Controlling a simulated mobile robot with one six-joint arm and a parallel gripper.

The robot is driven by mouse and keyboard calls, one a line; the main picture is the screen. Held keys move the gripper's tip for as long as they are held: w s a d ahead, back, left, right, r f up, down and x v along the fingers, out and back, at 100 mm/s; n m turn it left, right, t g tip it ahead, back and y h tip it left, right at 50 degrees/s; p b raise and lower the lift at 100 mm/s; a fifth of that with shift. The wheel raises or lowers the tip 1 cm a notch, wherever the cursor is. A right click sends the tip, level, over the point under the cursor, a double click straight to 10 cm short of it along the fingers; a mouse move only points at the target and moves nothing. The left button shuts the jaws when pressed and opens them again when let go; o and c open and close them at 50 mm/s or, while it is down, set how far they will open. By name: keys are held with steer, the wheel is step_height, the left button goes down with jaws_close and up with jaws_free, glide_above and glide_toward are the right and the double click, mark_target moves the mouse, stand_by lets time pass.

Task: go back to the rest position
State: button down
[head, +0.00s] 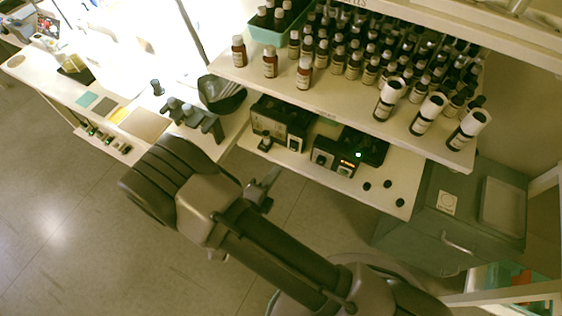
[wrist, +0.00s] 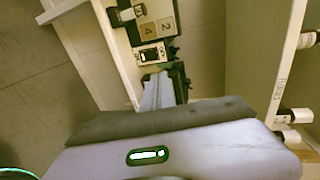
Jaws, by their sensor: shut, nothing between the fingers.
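My gripper (head: 270,180) is in the middle of the head view, in front of the lower shelf and below the level of the bottle shelf. Its fingers look shut and empty. In the wrist view the pale fingers (wrist: 158,88) point up the picture, beyond a grey body part of mine with a green light. My arm is folded across the lower middle of the head view and hides part of the floor. No bottle is in contact with the gripper.
The upper shelf (head: 330,107) holds several rows of dark bottles, with three larger white-topped ones at its right front. Black devices (head: 283,122) and small black caps stand on the lower shelf (head: 340,185). A grey cabinet (head: 455,215) stands right. Open floor (head: 60,200) lies left.

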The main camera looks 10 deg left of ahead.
steer(key=shift+s+a+r, duration=0.15)
steer(key=shift+s, duration=0.2)
steer(key=w+d+r+m+g+h, duration=0.1)
steer(key=d+r+m+g+h, duration=0.55)
steer(key=d+r+m, duration=0.8)
steer(key=s+d+r+m+g+y, duration=0.45)
steer(key=s+d+m+g, duration=0.2)
steer(key=m, duration=0.95)
steer(key=s+a+r+m+t+y, duration=0.2)
steer(key=r+m, duration=0.4)
steer(key=m, duration=0.6)
steer(key=s+a+r+m+t+y, duration=0.1)
steer(key=s+r+m+y, duration=0.4)
steer(key=m, duration=0.6)
step_height(320, 180, up, 2)
steer(key=shift+a+r+m+t+y, duration=0.15)
steer(key=shift+a+m+t+y, duration=0.2)
steer(key=shift+t+y, duration=0.65)
